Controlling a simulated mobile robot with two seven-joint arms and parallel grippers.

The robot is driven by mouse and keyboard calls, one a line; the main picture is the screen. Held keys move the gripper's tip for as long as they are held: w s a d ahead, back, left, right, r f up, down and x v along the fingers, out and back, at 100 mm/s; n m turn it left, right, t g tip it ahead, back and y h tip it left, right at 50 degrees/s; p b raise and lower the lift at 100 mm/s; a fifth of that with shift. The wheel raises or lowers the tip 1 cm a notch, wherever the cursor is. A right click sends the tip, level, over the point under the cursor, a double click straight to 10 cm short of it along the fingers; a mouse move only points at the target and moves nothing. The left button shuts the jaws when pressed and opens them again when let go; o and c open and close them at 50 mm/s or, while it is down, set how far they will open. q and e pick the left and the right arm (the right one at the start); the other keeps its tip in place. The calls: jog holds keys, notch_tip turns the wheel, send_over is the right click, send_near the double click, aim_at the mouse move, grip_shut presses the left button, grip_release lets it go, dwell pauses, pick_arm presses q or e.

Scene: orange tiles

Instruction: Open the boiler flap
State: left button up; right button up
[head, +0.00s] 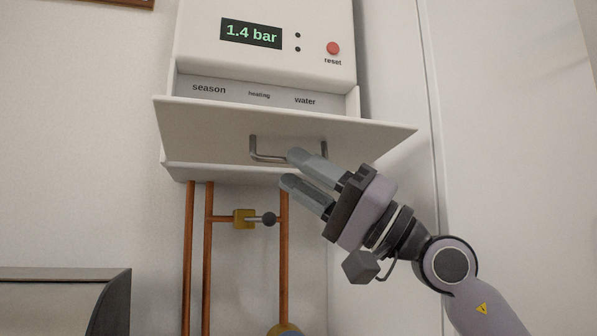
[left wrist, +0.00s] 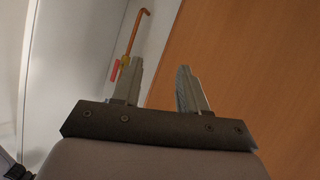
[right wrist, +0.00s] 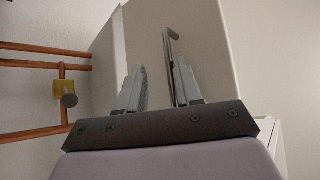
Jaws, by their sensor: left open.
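The white boiler flap (head: 200,128) hangs partly open on the boiler front, tilted outward, with the labelled panel (head: 258,94) showing above it. Its grey bar handle (head: 268,157) is on the flap's outer face; it also shows in the right wrist view (right wrist: 167,45). My right gripper (head: 290,168) is open at the handle's right part. One finger overlaps the handle in the head view, and the bar lies close to the right finger in the right wrist view. Contact cannot be told. My left gripper (left wrist: 160,82) is open and empty, outside the head view.
The boiler (head: 290,20) reads 1.4 bar and has a red reset button (head: 333,48). Copper pipes (head: 207,260) with a yellow valve (head: 244,219) run below it. A dark-edged box (head: 60,300) stands lower left. A wooden surface (left wrist: 250,70) is beside my left gripper.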

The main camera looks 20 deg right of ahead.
pick_arm(q)
jog(key=shift+d+f+b, duration=0.15)
jog(key=shift+d+b, duration=0.3)
pick_arm(e)
jog(key=v, duration=0.6)
pick_arm(q)
jog(key=shift+w, duration=0.1)
pick_arm(e)
jog(key=shift+s+d, duration=0.15)
